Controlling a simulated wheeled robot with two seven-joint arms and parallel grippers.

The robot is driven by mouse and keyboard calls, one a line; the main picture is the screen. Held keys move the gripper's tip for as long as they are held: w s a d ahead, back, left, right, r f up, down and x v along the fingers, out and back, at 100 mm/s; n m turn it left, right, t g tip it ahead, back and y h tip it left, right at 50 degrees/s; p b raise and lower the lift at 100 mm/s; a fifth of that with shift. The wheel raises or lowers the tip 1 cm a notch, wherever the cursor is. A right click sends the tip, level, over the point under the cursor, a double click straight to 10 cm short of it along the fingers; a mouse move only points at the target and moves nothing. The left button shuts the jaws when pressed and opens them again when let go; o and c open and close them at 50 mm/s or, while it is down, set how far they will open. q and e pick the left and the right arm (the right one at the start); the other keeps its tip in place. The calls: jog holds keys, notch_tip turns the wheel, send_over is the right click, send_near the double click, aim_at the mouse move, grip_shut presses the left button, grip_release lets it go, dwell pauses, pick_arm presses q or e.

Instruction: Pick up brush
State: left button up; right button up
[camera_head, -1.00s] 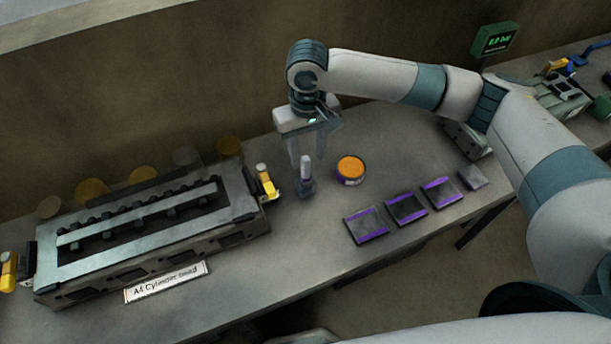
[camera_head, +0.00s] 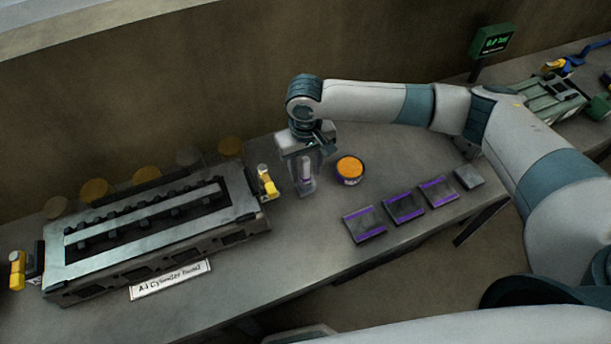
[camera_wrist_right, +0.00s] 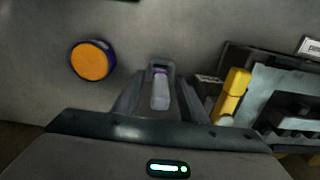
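The brush (camera_head: 306,172) stands upright on the bench, with a pale handle and a purple band, right of the cylinder head. It also shows in the right wrist view (camera_wrist_right: 160,92), between the fingers. My right gripper (camera_head: 306,186) is lowered over the brush from above, with one finger on each side of it. In the right wrist view the fingers (camera_wrist_right: 158,98) stand apart, with gaps between them and the handle. The gripper is open. My left gripper is not in view.
The long cylinder head (camera_head: 150,240) lies at left, with a yellow clamp (camera_head: 267,183) at its right end close to the gripper. An orange-topped tub (camera_head: 349,170) stands just right of the brush. Several dark purple-striped packets (camera_head: 405,208) lie along the front edge.

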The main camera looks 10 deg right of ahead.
aim_at(306, 158)
jog(key=shift+f, duration=0.25)
grip_shut()
jog(key=shift+r, duration=0.15)
notch_tip(306, 158, up, 9)
jog(key=b, duration=0.2)
jog(key=shift+b, duration=0.35)
jog(key=shift+r, duration=0.4)
